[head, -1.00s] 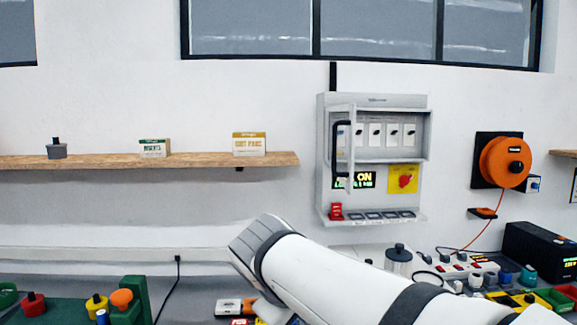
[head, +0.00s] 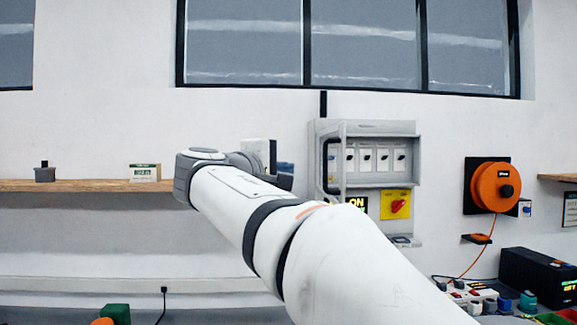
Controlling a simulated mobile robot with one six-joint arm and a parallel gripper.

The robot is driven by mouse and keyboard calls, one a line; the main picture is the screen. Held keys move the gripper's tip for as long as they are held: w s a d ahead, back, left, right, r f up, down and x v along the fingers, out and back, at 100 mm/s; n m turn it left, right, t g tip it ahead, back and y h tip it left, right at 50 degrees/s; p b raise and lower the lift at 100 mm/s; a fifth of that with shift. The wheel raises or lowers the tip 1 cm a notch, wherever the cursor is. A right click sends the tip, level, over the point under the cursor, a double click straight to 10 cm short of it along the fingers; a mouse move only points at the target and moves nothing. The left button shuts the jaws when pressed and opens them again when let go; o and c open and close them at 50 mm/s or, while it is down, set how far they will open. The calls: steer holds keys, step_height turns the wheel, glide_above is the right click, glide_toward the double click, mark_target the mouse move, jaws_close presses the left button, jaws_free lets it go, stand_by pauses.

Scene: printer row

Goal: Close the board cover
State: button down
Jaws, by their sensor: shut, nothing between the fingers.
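The board (head: 368,128) is a pale grey wall box with a row of white switches, a yellow panel with a red knob and a lit "ON" display. Its cover stands open at the left side, seen nearly edge-on, with a black handle (head: 325,165). The cover's exact angle is hard to tell. My gripper (head: 286,172) is raised just left of the board, at about the handle's height, with a gap in the picture between them. It is shut and empty, small and partly hidden by my wrist. My forearm hides the board's lower left part.
A wooden shelf (head: 90,185) with a small box (head: 145,172) and a dark grey item (head: 44,173) runs along the left wall. An orange cable reel (head: 495,187) hangs to the right. A black power unit (head: 540,277) stands on the bench below.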

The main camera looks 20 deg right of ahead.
steer(key=w+d+p, duration=0.1)
steer(key=d, duration=0.6)
steer(key=shift+w+d, duration=0.15)
steer(key=shift+w, duration=0.25)
steer(key=shift+f, duration=0.1)
